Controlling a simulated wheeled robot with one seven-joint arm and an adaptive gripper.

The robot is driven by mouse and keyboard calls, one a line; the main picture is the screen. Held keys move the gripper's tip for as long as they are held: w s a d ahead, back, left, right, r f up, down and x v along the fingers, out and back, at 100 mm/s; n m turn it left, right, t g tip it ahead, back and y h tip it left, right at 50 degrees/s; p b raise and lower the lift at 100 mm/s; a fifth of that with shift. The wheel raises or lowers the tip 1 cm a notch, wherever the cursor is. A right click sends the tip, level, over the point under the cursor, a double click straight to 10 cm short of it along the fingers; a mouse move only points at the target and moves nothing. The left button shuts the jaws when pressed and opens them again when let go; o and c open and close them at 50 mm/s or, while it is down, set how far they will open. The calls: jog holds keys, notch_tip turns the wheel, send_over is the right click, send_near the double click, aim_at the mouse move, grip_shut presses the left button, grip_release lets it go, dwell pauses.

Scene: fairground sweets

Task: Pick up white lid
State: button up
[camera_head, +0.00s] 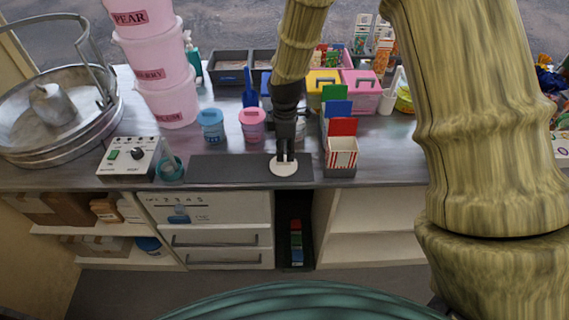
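The white lid (284,170) is a small flat round disc near the front edge of the counter, at the right end of a dark mat. My gripper (285,158) points down right over the lid, and its dark fingertips cover the lid's back part. The fingers look close together with a narrow gap between them. Whether they touch or grip the lid is too small to tell.
A rack with a red-striped box (342,153) and coloured cards stands close right of my gripper. Pink (252,125) and blue (211,126) tubs stand behind left. A control box (130,157) and a steel pan (60,110) are left.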

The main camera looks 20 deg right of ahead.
aim_at(284, 164)
jog(key=shift+w+a+f+p, duration=0.15)
jog(key=shift+f+p, duration=0.25)
jog(key=shift+f, duration=0.25)
jog(key=shift+w+a+f+p, duration=0.15)
jog(key=shift+f+p, duration=0.2)
jog(key=shift+f, duration=0.25)
jog(key=shift+d+f+p, duration=0.1)
jog(key=shift+f+p, duration=0.35)
jog(key=shift+f, duration=0.95)
grip_shut()
